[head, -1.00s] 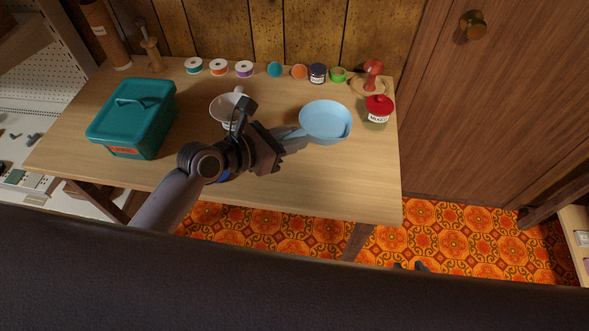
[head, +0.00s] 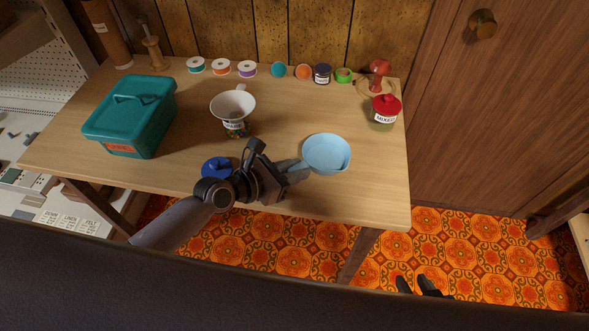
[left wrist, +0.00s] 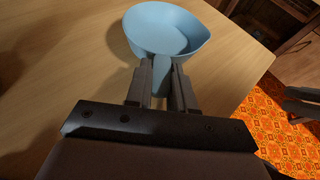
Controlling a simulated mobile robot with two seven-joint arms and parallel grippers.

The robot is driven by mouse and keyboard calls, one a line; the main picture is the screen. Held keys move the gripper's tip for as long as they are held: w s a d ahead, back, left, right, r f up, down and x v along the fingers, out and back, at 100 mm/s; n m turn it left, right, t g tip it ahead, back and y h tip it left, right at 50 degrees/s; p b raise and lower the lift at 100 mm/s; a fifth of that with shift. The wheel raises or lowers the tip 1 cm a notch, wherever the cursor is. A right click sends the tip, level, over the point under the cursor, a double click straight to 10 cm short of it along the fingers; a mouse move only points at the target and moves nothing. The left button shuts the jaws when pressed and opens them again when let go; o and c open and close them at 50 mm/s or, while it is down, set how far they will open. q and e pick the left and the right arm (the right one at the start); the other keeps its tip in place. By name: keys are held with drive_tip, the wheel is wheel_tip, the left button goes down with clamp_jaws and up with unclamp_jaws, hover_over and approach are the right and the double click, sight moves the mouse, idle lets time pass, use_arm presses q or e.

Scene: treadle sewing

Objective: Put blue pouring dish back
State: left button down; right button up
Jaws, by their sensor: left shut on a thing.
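The light blue pouring dish (head: 327,152) is upright over the right front part of the table, its handle pointing left toward my left gripper (head: 296,172). In the left wrist view, the dish (left wrist: 165,28) is just ahead of the fingers. My left gripper (left wrist: 160,82) is shut on its handle. I cannot tell whether the dish's underside touches the table. My right gripper (head: 415,286) shows only its dark fingertips, apart and empty, low over the floor beyond the table's front edge.
A jar with a white funnel (head: 233,104) on it stands mid-table, and a blue lid (head: 218,167) lies near the front edge. A teal box (head: 130,118) is at left. Spools (head: 221,67) line the back. A red-lidded jar (head: 385,111) stands at right.

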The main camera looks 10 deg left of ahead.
use_arm(q)
drive_tip(key=shift+f, duration=0.15)
drive_tip(key=c, duration=0.9)
unclamp_jaws()
drive_tip(key=shift+c, duration=0.2)
